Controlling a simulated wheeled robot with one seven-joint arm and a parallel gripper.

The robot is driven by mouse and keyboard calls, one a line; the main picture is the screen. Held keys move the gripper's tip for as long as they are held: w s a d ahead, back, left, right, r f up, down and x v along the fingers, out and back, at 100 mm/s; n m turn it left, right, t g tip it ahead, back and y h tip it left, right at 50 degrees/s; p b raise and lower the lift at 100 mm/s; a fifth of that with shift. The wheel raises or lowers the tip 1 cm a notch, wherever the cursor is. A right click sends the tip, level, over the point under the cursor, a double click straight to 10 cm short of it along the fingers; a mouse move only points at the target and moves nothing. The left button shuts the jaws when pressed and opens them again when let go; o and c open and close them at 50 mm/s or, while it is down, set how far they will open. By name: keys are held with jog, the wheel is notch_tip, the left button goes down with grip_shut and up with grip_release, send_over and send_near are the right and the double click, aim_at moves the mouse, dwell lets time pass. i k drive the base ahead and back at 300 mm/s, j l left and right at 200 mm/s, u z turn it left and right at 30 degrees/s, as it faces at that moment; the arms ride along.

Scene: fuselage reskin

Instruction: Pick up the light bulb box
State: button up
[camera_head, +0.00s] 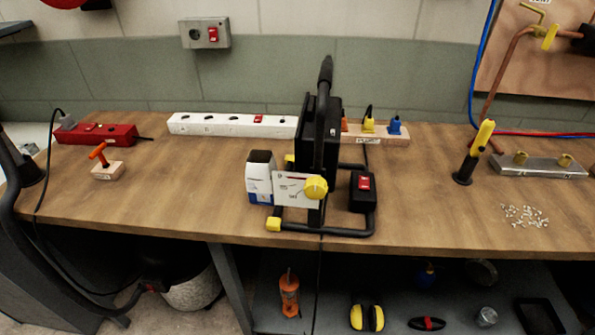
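A small upright white and blue pack with a dark top (260,180) stands on the workbench (200,205), left of centre. Right beside it is a white panel or box face with fine dark markings (290,188). I cannot tell for sure which of the two is the light bulb box. Both are close against a black floodlight-like device (320,135) on a tubular stand, and a yellow knob (316,187) partly covers the white face. I cannot tell whether they touch the stand. My gripper is not in view.
A white power strip (230,125) lies behind. A yellow-handled tool (475,152) and small scattered pieces (525,216) are at right. The bench between block and pack is clear. A lower shelf holds several items.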

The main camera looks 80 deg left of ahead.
aim_at(262, 178)
jog(key=u, duration=2.6)
jog(key=k+j+u, duration=0.15)
jog(key=u, duration=0.3)
jog(key=j, duration=0.05)
